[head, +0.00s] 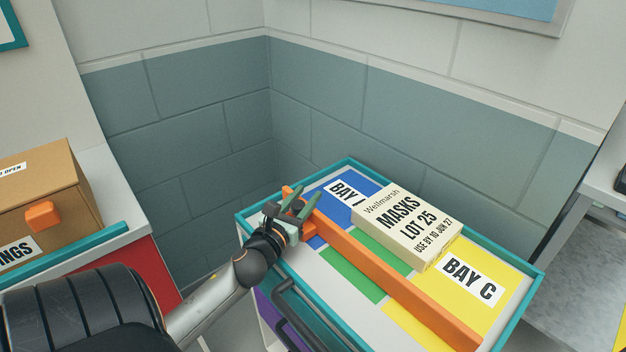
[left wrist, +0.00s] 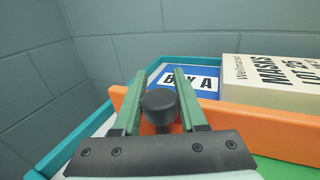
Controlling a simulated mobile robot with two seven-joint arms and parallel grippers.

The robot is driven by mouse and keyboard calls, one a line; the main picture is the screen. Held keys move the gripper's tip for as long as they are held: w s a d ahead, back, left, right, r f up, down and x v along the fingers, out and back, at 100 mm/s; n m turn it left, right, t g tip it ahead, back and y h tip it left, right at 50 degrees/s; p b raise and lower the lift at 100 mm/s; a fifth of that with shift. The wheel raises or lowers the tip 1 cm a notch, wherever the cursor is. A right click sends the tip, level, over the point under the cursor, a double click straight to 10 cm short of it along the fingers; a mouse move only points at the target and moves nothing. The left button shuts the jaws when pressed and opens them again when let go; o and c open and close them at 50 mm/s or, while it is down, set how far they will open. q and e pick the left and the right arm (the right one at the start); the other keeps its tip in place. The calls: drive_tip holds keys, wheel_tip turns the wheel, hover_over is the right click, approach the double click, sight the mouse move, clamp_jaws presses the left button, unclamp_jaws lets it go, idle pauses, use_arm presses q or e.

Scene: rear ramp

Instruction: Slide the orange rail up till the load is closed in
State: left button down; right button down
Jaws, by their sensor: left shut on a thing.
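The orange rail (head: 395,278) lies across the teal-edged cart top, running from the back left to the front right. The load, a cream box marked MASKS LOT 25 (head: 407,226), sits on the far side of the rail, with a strip of coloured floor between them. My left gripper (head: 298,204) is at the rail's left end. In the left wrist view its green fingers (left wrist: 165,88) are shut on a black knob (left wrist: 159,104) on the orange rail (left wrist: 238,128). The knob is mostly hidden in the head view. My right gripper is not in view.
The cart top has blue, green and yellow bays inside a teal rim (head: 520,300); a BAY C label (head: 472,280) lies on yellow. A dark handle (head: 310,315) is at the cart's near side. A cardboard box (head: 45,205) stands on the left counter. Walls close in behind.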

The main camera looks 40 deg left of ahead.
use_arm(q)
drive_tip(key=shift+c, duration=2.3)
unclamp_jaws()
drive_tip(key=b+v, duration=0.1)
drive_tip(key=v, duration=1)
drive_tip(key=shift+f, duration=0.1)
drive_tip(key=shift+s+d, duration=0.2)
drive_tip(key=shift+s, duration=0.5)
